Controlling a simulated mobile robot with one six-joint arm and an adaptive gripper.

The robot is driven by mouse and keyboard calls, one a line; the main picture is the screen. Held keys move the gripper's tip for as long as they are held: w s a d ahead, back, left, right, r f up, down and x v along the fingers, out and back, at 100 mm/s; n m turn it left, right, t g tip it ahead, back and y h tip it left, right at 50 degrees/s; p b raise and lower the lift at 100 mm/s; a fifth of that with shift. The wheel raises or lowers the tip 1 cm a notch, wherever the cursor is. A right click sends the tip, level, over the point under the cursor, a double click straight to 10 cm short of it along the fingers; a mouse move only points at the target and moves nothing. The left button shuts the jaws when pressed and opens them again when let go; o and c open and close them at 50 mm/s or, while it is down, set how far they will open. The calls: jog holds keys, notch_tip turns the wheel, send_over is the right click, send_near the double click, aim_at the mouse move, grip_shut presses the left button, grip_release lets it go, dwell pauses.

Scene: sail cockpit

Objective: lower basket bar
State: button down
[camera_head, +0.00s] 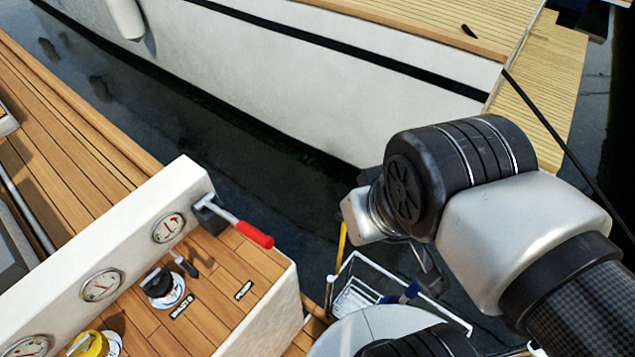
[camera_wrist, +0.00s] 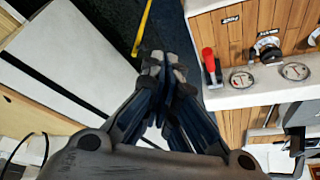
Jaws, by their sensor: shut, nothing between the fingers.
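A white-framed basket (camera_head: 372,264) hangs low beside the boat, partly hidden behind my arm. A yellow bar (camera_head: 341,243) stands upright at its left; a yellow bar also shows at the top of the wrist view (camera_wrist: 143,28). I cannot tell which part is the basket bar. My gripper (camera_wrist: 163,65) is shut and empty, its fingertips together over dark water, apart from the yellow bar. In the head view my gripper (camera_head: 430,275) is mostly hidden by my wrist, above the basket's right side.
A red-handled lever (camera_head: 255,234) sticks out from the white cockpit console (camera_head: 130,240), with gauges and a black knob (camera_head: 159,284) nearby. A white hull (camera_head: 330,70) lies across the water. A wooden deck (camera_head: 550,70) is at the upper right.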

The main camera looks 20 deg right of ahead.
jog(key=w+a+r+n+g+h+p, duration=0.15)
jog(key=w+n+g+p, duration=0.35)
jog(key=w, duration=0.7)
jog(key=w+a+f+n+g+h+p, duration=0.1)
jog(key=w+a+f+n+h+p, duration=0.1)
jog(key=w+a+f+n+p, duration=0.2)
jog(key=w+f, duration=0.3)
jog(key=w, duration=0.1)
jog(key=shift+a+f, duration=0.2)
jog(key=shift+f, duration=0.15)
jog(key=s+d+r+b+x, duration=0.1)
jog(key=b+x, duration=0.3)
jog(key=x, duration=0.8)
jog(key=shift+s+d+f, duration=0.4)
jog(key=shift+s+d, duration=0.1)
jog(key=shift+s, duration=0.3)
